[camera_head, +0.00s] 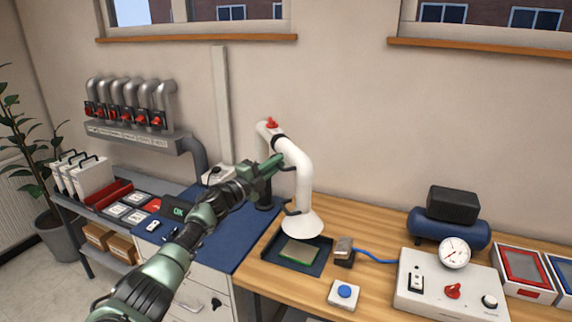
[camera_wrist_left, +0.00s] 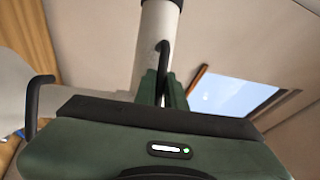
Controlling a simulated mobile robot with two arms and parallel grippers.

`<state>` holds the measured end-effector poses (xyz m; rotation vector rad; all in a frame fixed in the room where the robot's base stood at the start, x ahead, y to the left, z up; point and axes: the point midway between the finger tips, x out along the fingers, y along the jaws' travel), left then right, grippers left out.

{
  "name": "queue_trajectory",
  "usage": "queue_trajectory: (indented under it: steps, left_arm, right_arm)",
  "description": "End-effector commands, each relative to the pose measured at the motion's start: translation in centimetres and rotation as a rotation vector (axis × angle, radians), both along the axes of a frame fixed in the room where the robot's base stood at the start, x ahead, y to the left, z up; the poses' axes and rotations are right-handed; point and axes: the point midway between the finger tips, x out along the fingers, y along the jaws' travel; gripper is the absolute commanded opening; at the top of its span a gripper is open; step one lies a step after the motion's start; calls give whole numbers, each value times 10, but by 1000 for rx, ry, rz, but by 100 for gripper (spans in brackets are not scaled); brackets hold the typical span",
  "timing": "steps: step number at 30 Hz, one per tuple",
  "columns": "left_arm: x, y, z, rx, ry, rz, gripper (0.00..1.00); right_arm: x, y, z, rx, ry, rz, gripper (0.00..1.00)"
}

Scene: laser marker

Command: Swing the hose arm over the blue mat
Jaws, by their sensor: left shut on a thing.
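The white hose arm (camera_head: 296,165) rises from behind the bench, bends at a red-knobbed joint and ends in a flared hood (camera_head: 302,224). The hood is over a dark tray (camera_head: 272,258) with a green board (camera_head: 300,251), right of the blue mat (camera_head: 232,238). My left gripper (camera_head: 277,162) reaches the upper part of the hose arm and is shut on its dark handle. In the left wrist view the fingers (camera_wrist_left: 164,88) close around that handle (camera_wrist_left: 165,55) beside the white tube (camera_wrist_left: 156,28). My right gripper is not in view.
A grey metal block (camera_head: 344,248) with a blue cable, a blue-button box (camera_head: 344,293) and a gauge panel (camera_head: 440,290) stand on the wooden bench to the right. A row of pipes with red valves (camera_head: 125,118) is on the left wall.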

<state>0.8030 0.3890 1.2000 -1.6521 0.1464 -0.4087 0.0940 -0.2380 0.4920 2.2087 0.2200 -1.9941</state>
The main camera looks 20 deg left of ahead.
Motion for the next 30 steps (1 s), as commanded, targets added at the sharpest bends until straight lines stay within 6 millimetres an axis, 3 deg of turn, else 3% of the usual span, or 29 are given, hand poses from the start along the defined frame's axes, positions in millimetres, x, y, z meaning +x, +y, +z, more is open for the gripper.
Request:
queue_trajectory:
  steps: [14,15,17,18,30]
  left_arm:
    - [-3,10,7,-6,-8,-4,0]
    - [-2,10,7,-6,-8,-4,14]
    - [-3,10,7,-5,-8,-5,30]
    - [-3,9,6,-5,-7,-6,32]
    - [-9,10,-1,-1,-1,-9,32]
  right_arm:
    - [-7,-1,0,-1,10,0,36]
    - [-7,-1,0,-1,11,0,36]
    - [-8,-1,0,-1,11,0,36]
    - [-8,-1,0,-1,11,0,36]
    - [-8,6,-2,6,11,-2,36]
